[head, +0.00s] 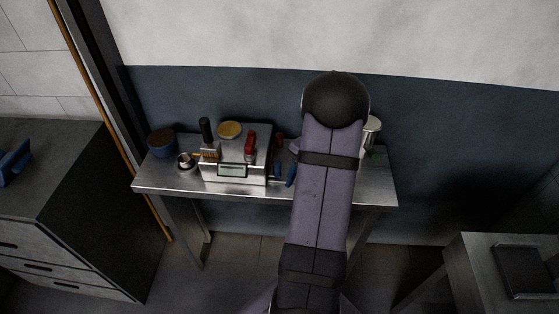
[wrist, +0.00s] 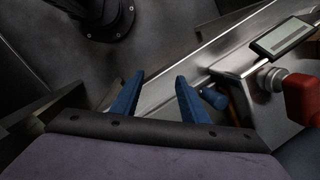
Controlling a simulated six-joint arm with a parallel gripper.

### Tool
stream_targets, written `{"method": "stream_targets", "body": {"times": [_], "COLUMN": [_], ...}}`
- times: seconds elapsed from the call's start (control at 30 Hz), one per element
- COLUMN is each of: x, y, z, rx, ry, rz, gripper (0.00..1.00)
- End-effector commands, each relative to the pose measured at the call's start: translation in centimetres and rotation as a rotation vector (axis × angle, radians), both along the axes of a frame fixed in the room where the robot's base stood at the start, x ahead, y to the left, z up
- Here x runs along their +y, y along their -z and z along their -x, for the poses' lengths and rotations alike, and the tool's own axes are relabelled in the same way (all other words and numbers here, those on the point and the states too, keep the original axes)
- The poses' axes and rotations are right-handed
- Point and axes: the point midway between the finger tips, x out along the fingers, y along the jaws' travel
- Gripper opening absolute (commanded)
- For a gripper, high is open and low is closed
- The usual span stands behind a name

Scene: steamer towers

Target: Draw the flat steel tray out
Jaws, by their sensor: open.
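I cannot make out the flat steel tray for certain in either view; my arm covers part of the steel bench (head: 378,190) in the head view. My gripper (wrist: 160,78) shows in the wrist view with its two blue fingers apart and nothing between them. It is near the bench's front edge, beside the steel box with a display (wrist: 283,38). In the head view my arm hides most of the gripper. The same steel box (head: 232,184) stands left of my arm.
A red-handled item (head: 250,143), a black-handled item (head: 206,131), a yellow-topped round item (head: 229,129) and a blue bowl (head: 161,142) crowd the bench's left half. A pale canister (head: 372,130) stands right of my arm. A grey cabinet (head: 60,180) is at left.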

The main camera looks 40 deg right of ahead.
Motion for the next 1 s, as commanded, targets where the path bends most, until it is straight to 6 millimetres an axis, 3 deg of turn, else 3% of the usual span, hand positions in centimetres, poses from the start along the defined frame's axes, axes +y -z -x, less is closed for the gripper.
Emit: {"method": "stream_targets", "body": {"times": [0.03, 0.1, 0.23, 0.4, 0.53, 1.0], "x": [-1.5, -3.0, -4.0, -3.2, -3.0, -2.7], "y": [-1.1, -3.3, -5.7, -6.1, -6.1, -5.1], "z": [-2.6, -5.2, -7.9, -8.3, -8.2, -8.6], "rx": [-0.034, -0.072, -0.092, -0.03, 0.007, 0.03], "ry": [0.127, 0.313, 0.617, 0.908, 1.037, 1.112], "rz": [0.0, -0.019, -0.101, -0.21, -0.245, -0.264], "gripper": [0.4, 0.4, 0.4, 0.4, 0.4, 0.4]}}
